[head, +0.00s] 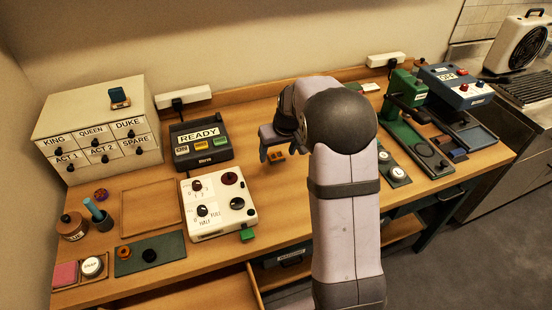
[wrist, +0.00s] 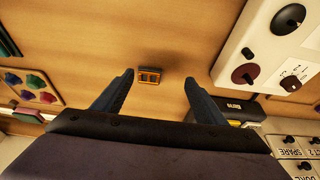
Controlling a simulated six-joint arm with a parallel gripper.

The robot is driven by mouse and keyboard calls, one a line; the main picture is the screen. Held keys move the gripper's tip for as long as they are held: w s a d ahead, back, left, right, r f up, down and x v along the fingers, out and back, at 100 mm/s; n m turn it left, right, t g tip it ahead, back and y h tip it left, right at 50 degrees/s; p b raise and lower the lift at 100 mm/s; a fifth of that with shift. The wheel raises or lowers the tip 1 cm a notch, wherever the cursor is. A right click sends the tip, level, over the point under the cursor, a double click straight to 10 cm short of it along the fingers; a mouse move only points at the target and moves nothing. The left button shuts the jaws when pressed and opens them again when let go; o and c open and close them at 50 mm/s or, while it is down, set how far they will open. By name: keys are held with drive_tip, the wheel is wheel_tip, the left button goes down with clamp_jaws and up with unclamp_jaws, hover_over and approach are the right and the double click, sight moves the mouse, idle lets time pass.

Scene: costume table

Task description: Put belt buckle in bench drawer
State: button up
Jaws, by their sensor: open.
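A small orange-gold piece with dark slots, which looks like the belt buckle (head: 276,156), lies on the bare wood near the middle of the bench. In the wrist view the buckle (wrist: 149,75) shows between and just beyond my fingertips. My gripper (wrist: 159,78) is open and empty, its fingers apart from the buckle; in the head view my gripper (head: 271,147) is over it, partly hidden by my arm. Below the bench's front edge, a wooden drawer (head: 215,294) stands pulled out, cut off by the frame. A labelled dark drawer front (head: 290,259) is beside it.
A white control box (head: 217,205) and a READY box (head: 200,145) stand left of the buckle. A labelled drawer cabinet (head: 98,130) is at the back left. A green press (head: 405,92) and blue box (head: 455,87) stand right. The wood around the buckle is clear.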

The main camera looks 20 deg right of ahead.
sight(276, 156)
drive_tip(key=shift+w+d+f+p, duration=0.15)
drive_tip(key=shift+w+d+f, duration=0.25)
drive_tip(key=shift+w, duration=0.25)
drive_tip(key=shift+w+d+f+p, duration=0.15)
drive_tip(key=shift+w+d+f, duration=0.1)
drive_tip(key=shift+w+f, duration=0.35)
drive_tip(key=shift+w+d+f+p, duration=0.15)
drive_tip(key=shift+w+d+f, duration=0.15)
drive_tip(key=shift+w, duration=0.45)
drive_tip(key=shift+t, duration=0.3)
drive_tip(key=shift+p+x, duration=1.45)
drive_tip(key=shift+x, duration=1.05)
drive_tip(key=shift+w+d, duration=0.1)
drive_tip(key=c, duration=1.2)
drive_tip(key=shift+c, duration=0.2)
drive_tip(key=shift+r, duration=0.1)
